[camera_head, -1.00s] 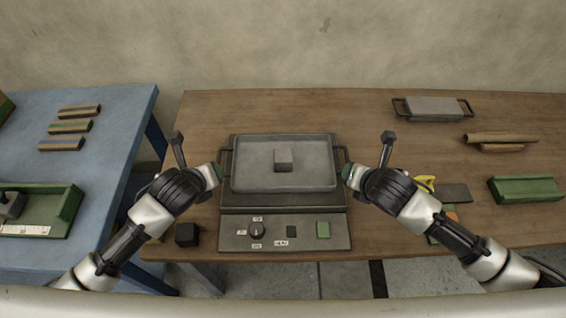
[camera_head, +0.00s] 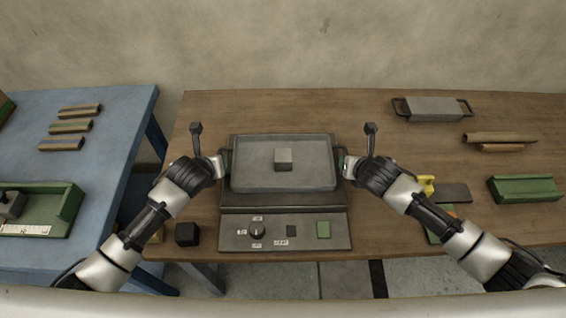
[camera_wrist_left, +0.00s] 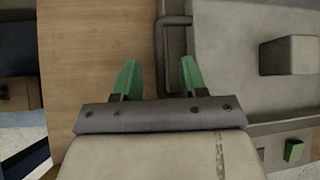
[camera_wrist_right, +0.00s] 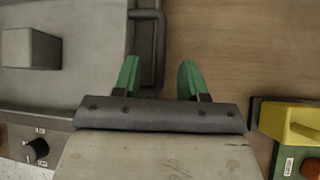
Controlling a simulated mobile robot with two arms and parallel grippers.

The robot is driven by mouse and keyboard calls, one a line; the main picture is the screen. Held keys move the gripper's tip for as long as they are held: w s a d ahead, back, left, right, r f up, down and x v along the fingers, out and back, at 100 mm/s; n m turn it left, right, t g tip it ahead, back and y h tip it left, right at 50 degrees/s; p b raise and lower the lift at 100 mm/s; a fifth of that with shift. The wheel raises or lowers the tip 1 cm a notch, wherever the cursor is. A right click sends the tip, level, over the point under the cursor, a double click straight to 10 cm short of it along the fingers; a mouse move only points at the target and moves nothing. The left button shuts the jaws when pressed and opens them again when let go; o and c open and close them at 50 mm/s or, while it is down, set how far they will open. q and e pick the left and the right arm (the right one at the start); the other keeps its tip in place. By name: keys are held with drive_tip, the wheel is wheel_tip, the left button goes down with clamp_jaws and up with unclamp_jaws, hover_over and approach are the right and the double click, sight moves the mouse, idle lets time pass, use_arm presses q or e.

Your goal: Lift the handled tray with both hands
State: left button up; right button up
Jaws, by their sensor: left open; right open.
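The grey handled tray (camera_head: 252,182) sits on the grey device with a control panel (camera_head: 300,232), and a small grey block (camera_head: 284,160) stands in the tray. My left gripper (camera_head: 225,163) is at the tray's left handle, open. In the left wrist view its green fingers (camera_wrist_left: 158,78) lie on both sides of the dark handle bar (camera_wrist_left: 160,55). My right gripper (camera_head: 345,163) is at the right handle, open. In the right wrist view its green fingers (camera_wrist_right: 158,78) also lie on both sides of the handle bar (camera_wrist_right: 160,50). Neither is closed on its handle.
A second handled grey block (camera_head: 433,108) stands at the back right. Brown rolls (camera_head: 500,138), a green holder (camera_head: 526,189) and a yellow item (camera_head: 427,184) lie to the right. A black cube (camera_head: 187,234) is at the front left. A blue table (camera_head: 110,110) stands at left.

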use_arm(q)
drive_tip(key=shift+x, duration=2.1)
use_arm(e)
drive_tip(key=shift+x, duration=2.05)
use_arm(q)
clamp_jaws()
use_arm(e)
clamp_jaws()
use_arm(q)
drive_tip(key=shift+r, duration=0.1)
use_arm(e)
drive_tip(key=shift+r, duration=0.1)
